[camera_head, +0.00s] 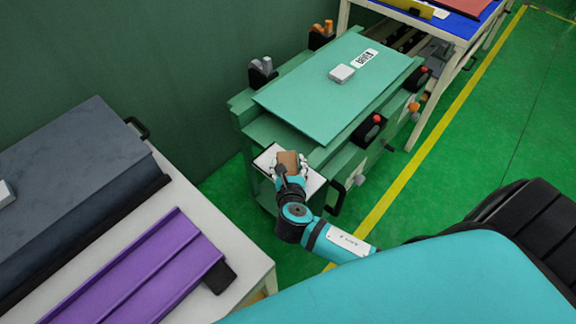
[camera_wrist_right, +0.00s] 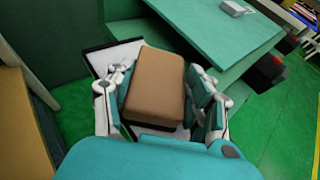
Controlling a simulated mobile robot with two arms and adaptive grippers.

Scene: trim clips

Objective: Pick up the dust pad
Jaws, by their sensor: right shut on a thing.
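The dust pad appears to be the brown block with rounded edges (camera_head: 288,161). It also fills the middle of the right wrist view (camera_wrist_right: 155,85). My right gripper (camera_head: 291,168) is shut on it, with a finger on each side of the block in the wrist view (camera_wrist_right: 163,100). The block is over a white tray with a dark rim (camera_head: 266,158) at the near end of the green machine. I cannot tell whether the block still touches the tray. My left gripper is not in view.
A green machine (camera_head: 285,95) carries a green panel with a small white box (camera_head: 341,74) on it. A white table with a purple trim piece (camera_head: 150,270) stands at the left.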

